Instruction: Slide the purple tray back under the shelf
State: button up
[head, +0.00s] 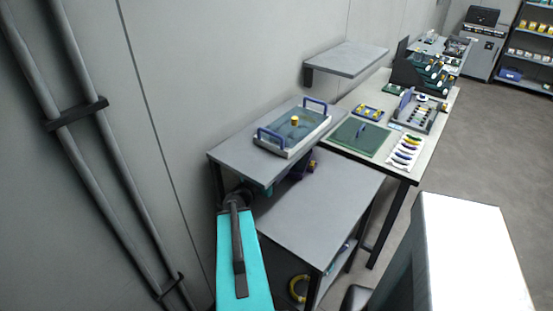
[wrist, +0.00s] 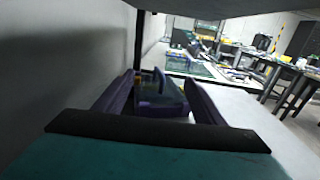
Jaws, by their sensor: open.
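The purple tray (wrist: 160,107) shows in the wrist view, ahead of my gripper and in line with the space between its fingers. Its purple edge also shows in the head view (head: 309,166), just below the shelf's front edge, and most of it is hidden there. The grey shelf (head: 230,153) stands over the lower grey table top. My gripper (wrist: 160,84) is open, with purple fingers left and right of the tray in the picture. No contact with the tray is clear. In the head view the shelf largely hides my gripper.
A white tray with blue handles (head: 290,152) sits on the shelf. The lower table top (head: 325,205) is clear at its front. A workbench with a green mat (head: 357,138) stands beyond. A grey wall (wrist: 65,60) runs close along the left.

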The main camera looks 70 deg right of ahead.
jog(key=shift+s+a+r+p, duration=0.1)
jog(key=shift+s+a+p, duration=0.1)
jog(key=shift+a+p, duration=0.75)
jog(key=shift+s+a+r+p, duration=0.1)
jog(key=shift+s+a+p, duration=0.2)
jog(key=shift+p, duration=1.15)
jog(key=shift+s+a+r+p, duration=0.15)
jog(key=shift+a+p, duration=0.5)
jog(key=shift+p, duration=0.55)
jog(key=shift+f, duration=0.1)
jog(key=shift+s, duration=0.2)
